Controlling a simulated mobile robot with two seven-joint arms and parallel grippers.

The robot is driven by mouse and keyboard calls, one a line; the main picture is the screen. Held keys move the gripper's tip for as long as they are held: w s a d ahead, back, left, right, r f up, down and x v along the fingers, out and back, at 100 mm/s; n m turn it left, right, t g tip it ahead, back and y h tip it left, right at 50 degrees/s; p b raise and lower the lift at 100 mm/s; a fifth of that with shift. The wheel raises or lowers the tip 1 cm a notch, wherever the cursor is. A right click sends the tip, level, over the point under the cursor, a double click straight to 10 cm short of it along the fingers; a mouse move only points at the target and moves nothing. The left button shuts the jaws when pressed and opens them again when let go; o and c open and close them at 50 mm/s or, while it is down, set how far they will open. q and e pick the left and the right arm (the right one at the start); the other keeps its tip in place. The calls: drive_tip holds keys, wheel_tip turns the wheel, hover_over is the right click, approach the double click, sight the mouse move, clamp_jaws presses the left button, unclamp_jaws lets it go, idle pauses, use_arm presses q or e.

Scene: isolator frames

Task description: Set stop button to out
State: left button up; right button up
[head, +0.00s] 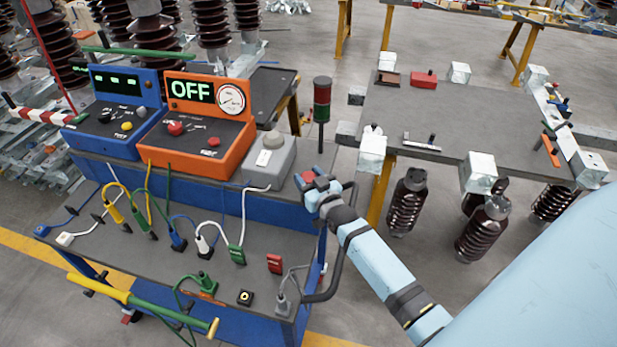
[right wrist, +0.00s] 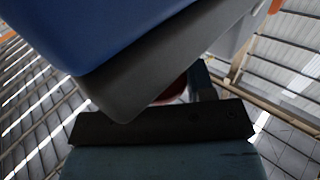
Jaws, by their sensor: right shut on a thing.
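My right gripper (head: 306,181) is at the right end of the blue cart, just right of the grey box. It is shut on a small red part, which I take to be the stop button (head: 309,177). Only a little of its red top shows between the fingers, so I cannot tell whether it is in or out. In the right wrist view a dark red patch (right wrist: 174,92) shows behind a grey corner. The orange console (head: 200,150) reads OFF and has a gauge and two red knobs. My left gripper is not in view.
The grey box (head: 270,158) and a red-green signal lamp (head: 322,100) stand close to my right gripper. Coloured cable plugs lie on the lower cart shelf (head: 190,270). A grey table (head: 430,115) with metal blocks stands to the right.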

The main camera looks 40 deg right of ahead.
drive_tip(key=shift+r, duration=0.15)
drive_tip(key=o, duration=1.3)
drive_tip(key=shift+r, duration=0.1)
drive_tip(key=shift+s, duration=0.35)
drive_tip(key=s+b, duration=0.1)
drive_tip(key=s, duration=0.7)
drive_tip(key=s+a+b, duration=0.1)
drive_tip(key=s, duration=0.4)
drive_tip(key=shift+b, duration=0.35)
